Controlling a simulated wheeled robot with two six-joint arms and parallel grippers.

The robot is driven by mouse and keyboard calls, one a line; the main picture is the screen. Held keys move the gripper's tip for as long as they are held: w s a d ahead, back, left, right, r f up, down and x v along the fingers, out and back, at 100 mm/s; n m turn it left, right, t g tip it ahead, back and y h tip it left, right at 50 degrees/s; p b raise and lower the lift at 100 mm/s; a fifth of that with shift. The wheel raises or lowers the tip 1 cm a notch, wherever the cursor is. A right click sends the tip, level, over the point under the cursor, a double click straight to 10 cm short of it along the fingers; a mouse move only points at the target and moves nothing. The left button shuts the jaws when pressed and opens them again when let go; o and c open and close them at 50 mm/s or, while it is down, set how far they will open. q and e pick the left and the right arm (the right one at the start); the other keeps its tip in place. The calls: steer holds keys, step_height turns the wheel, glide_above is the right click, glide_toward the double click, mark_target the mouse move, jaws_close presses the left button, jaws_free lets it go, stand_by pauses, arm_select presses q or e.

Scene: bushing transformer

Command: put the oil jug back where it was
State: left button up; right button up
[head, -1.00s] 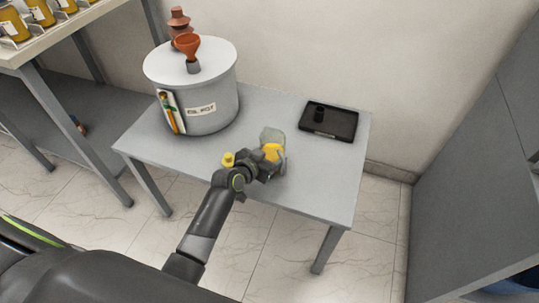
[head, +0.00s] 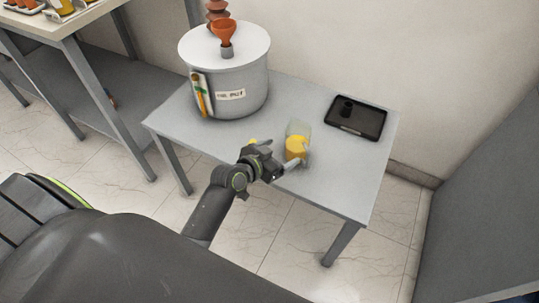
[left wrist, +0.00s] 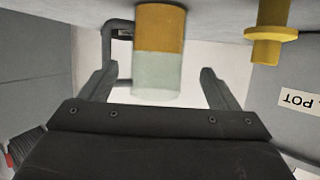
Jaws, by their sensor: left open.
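The oil jug (head: 296,150) stands upright on the grey table near its front edge, yellow in its lower part and pale and clear above, with a grey handle. It also shows in the left wrist view (left wrist: 159,50), which is upside down, with the handle on the left. My left gripper (head: 281,156) is open and empty on the near left side of the jug. In the left wrist view the jug lies ahead, between the lines of the two spread fingers. My right gripper is not in view.
A black tray (head: 372,120) lies at the right. A small yellow flanged piece (left wrist: 270,38) is close beside the jug. The table right of the jug is clear.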

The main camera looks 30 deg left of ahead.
arm_select(q)
steer(key=shift+v, duration=2.2)
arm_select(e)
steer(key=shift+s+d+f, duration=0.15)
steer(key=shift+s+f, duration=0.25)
arm_select(q)
steer(key=s+a+f+n+g+y, duration=0.2)
steer(key=s+a+f+g, duration=0.2)
steer(key=s+f, duration=0.6)
steer(key=s+a+f+n+g+y, duration=0.1)
steer(key=s+a+f+g+y, duration=0.15)
steer(key=s+f, duration=0.85)
steer(key=s+a+f+n+g, duration=0.1)
steer(key=s+f+g, duration=0.4)
steer(key=s+f, duration=0.8)
steer(key=shift+s+a+f, duration=0.15)
steer(key=shift+a+f, duration=0.5)
steer(key=shift+f, duration=0.2)
steer(key=shift+g+y, duration=0.25)
